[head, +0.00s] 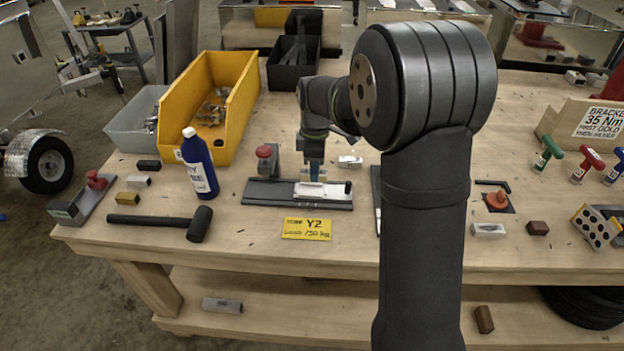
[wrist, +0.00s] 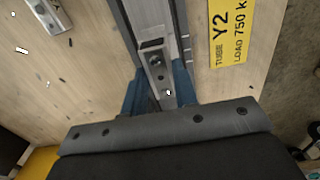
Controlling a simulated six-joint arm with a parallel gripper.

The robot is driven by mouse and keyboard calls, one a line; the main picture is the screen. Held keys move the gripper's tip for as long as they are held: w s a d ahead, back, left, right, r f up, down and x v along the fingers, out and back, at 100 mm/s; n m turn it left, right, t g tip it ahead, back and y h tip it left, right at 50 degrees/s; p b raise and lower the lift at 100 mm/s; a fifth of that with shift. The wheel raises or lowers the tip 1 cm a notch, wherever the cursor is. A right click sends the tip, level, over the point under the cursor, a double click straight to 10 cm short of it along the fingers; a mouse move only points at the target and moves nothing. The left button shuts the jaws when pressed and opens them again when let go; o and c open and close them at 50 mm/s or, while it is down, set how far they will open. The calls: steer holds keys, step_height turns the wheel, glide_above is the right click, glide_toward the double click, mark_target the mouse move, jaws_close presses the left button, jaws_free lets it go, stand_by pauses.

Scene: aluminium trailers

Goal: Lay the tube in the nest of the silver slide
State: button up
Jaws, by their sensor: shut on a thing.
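My gripper (head: 314,176) points down at a dark grey fixture (head: 262,192) with a long channel, left of centre on the bench. Its blue fingers also show in the wrist view (wrist: 158,84), one on each side of a silver piece with holes. I take this piece to be the tube (wrist: 157,66). It lies lengthwise along the channel, and its far end has a dark opening. In the head view a silver body (head: 325,191) with a dark right end shows under the fingers. I cannot clearly separate slide from tube, or tell if the tube touches the nest.
A red knob (head: 265,152) stands at the fixture's back left. A yellow label (head: 307,229) reading Y2 lies in front. A small silver block (head: 350,161) lies behind.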

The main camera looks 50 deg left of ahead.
steer(key=shift+s+a+f, duration=0.25)
steer(key=shift+a+f, duration=0.1)
steer(key=shift+f, duration=1.95)
steer(key=shift+f, duration=0.15)
steer(key=o, duration=1)
step_height(320, 180, up, 12)
steer(key=shift+r, duration=0.2)
